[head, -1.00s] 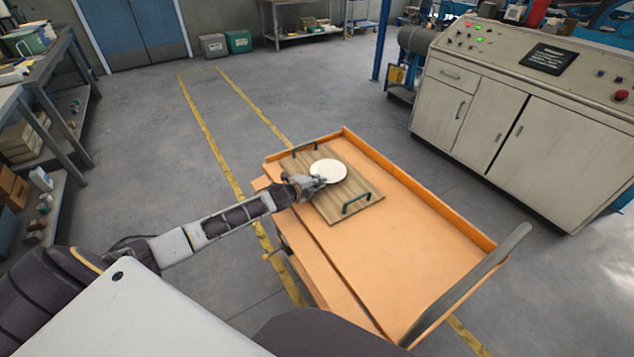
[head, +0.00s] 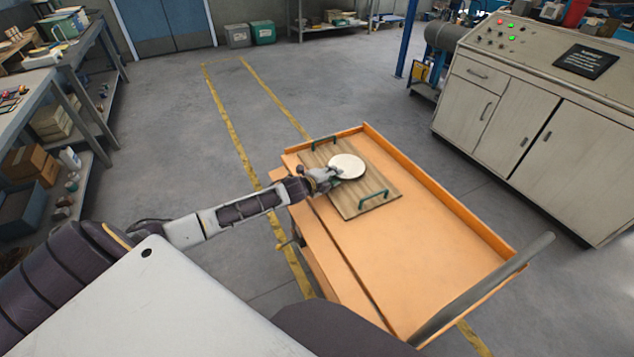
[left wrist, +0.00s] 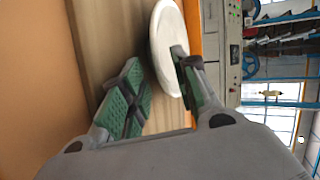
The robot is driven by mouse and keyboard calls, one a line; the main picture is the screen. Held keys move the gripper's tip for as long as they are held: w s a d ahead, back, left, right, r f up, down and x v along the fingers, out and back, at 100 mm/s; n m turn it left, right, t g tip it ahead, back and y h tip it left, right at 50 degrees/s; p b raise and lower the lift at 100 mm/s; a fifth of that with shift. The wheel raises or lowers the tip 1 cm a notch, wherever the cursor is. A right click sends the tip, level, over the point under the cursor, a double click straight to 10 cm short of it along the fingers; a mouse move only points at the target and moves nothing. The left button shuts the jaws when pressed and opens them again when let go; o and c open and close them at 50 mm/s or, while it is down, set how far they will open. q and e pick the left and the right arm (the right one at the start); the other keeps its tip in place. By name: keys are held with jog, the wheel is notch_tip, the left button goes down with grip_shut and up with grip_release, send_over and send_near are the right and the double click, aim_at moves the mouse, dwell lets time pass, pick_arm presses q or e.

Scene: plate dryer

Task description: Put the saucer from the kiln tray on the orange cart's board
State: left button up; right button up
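The white saucer (head: 347,166) lies on the wooden board (head: 352,201) with green handles, on top of the orange cart (head: 440,235). It looks flat, near the board's middle. My left gripper (head: 334,173) is at the saucer's left edge. In the left wrist view, its two green-padded fingers (left wrist: 158,85) stand apart. The saucer (left wrist: 163,40) has its near rim between them, close to the right finger, with a gap to the left finger. The board (left wrist: 108,35) shows behind. My right gripper is not in view. I cannot make out the kiln tray.
A control cabinet (head: 530,130) stands to the right of the cart. The cart has a raised rim and a grey push handle (head: 485,290). Shelves (head: 60,110) stand at the left. The cart's near surface and the floor between are clear.

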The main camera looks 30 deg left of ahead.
pick_arm(q)
jog(key=shift+s+r, duration=0.25)
jog(key=shift+s, duration=0.35)
jog(key=shift+s+a+r, duration=0.1)
jog(key=shift+s+r, duration=0.1)
jog(key=shift+s, duration=0.1)
jog(key=shift+s+r, duration=0.15)
jog(key=shift+s, duration=0.4)
jog(key=shift+v, duration=1.7)
jog(key=shift+p+v, duration=0.3)
jog(key=shift+v, duration=1.6)
jog(key=shift+s+a+r, duration=0.1)
jog(key=shift+s, duration=0.05)
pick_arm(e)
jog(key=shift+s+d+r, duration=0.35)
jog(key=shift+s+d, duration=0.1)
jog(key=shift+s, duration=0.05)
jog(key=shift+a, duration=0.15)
